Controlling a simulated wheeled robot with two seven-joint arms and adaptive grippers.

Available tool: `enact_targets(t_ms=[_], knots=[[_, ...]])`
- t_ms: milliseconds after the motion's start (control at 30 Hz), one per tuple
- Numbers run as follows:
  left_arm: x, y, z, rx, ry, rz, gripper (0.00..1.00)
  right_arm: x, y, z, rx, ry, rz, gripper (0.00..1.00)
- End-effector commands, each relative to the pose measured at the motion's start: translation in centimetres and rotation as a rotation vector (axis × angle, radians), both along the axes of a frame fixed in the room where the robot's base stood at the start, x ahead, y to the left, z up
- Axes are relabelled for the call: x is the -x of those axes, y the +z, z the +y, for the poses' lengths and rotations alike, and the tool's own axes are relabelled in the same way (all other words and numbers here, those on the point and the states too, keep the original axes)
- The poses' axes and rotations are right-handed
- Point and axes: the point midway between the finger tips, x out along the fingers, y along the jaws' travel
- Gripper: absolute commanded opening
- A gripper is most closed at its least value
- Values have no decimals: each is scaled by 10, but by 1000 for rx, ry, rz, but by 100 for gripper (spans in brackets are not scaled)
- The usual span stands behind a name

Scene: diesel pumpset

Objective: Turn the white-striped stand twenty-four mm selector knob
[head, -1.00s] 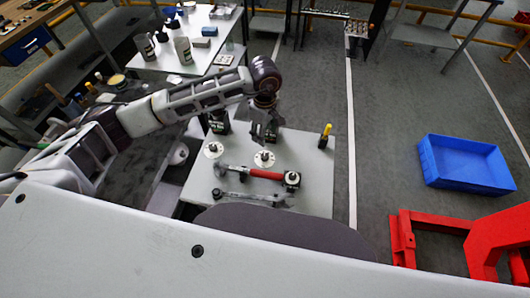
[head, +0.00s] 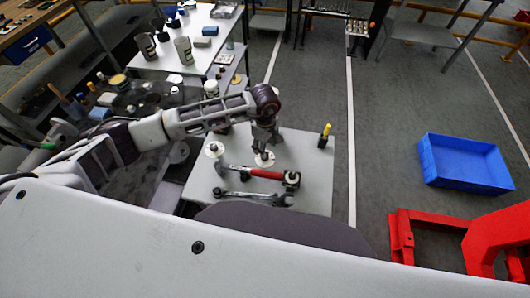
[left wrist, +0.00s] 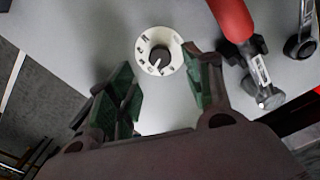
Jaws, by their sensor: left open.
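A round white dial with dark marks and a grey-black centre knob (left wrist: 159,56) stands on the light grey table; a white stripe shows on the knob. In the head view the same dial (head: 264,160) is under my left gripper (head: 264,146), which points down and partly hides it. In the left wrist view my left gripper (left wrist: 160,72) is open, its green-padded fingers either side of the dial's near edge, with nothing between them that I can see gripped. A second white dial (head: 214,149) is to the left. Which knob is twenty-four mm I cannot read. My right gripper is not in view.
A red-handled tool (head: 262,173) and a wrench (head: 262,199) lie on the table (head: 313,185) in front of the dials. A yellow-and-black tool (head: 324,135) stands at the right edge. A blue crate (head: 465,165) is on the floor to the right.

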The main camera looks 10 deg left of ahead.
Motion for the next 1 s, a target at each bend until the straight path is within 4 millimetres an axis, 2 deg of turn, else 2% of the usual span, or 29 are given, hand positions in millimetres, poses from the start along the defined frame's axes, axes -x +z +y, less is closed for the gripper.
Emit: enact_targets(t_ms=[200, 433, 867, 900, 1000], knots=[[1, -29, 0, -2, 0, 4, 51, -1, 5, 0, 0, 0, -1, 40], [1, -51, 0, -1, 0, 2, 51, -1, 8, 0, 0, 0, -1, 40], [0, -59, 0, -1, -1, 0, 51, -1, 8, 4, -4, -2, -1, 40], [0, -59, 0, -1, -1, 0, 49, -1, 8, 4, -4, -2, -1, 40], [0, -59, 0, -1, -1, 0, 37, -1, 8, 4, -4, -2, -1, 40]])
